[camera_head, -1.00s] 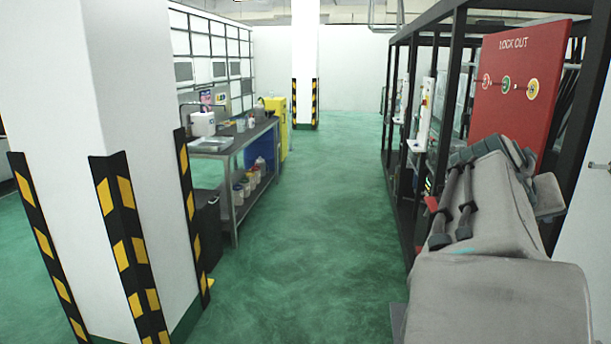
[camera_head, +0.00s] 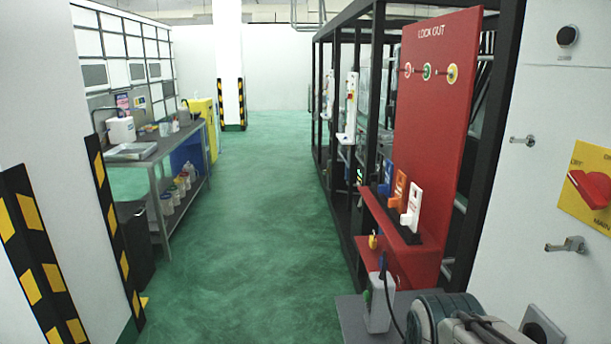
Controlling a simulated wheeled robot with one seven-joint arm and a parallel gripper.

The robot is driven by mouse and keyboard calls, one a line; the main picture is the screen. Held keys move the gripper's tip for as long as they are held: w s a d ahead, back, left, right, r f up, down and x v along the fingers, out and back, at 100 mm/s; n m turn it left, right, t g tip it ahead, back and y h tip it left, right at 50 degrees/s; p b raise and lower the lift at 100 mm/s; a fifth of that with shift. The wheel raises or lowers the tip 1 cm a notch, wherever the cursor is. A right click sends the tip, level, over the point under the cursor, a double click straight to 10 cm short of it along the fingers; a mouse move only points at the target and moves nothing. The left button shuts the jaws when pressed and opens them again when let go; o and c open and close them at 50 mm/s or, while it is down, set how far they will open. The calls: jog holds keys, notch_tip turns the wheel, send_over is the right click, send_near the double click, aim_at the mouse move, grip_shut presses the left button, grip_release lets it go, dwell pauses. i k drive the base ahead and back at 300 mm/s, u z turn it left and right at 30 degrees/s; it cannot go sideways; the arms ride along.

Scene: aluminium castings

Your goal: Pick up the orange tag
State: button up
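The orange tag (camera_head: 398,190) stands upright on the small red shelf of the red lock-out board, right of centre. It is between a blue tag (camera_head: 386,178) behind it on the left and a white tag (camera_head: 411,208) in front on the right. The white tag partly overlaps its lower right side. My arm shows only in part at the bottom right edge, below and to the right of the tags. My gripper's fingers are not visible.
The red lock-out board (camera_head: 432,110) stands against a black frame. A white panel with a yellow and red switch (camera_head: 592,188) is on the right. A grey box with a cable (camera_head: 377,303) is below the shelf. Green floor (camera_head: 255,220) is clear; a workbench (camera_head: 150,160) and striped pillar stand left.

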aim_at(396, 201)
jog(key=u, duration=0.4)
jog(key=k, duration=0.45)
jog(key=u, duration=1.1)
jog(key=i, duration=1.7)
jog(key=z, duration=1.35)
jog(key=i, duration=0.8)
jog(key=z, duration=0.75)
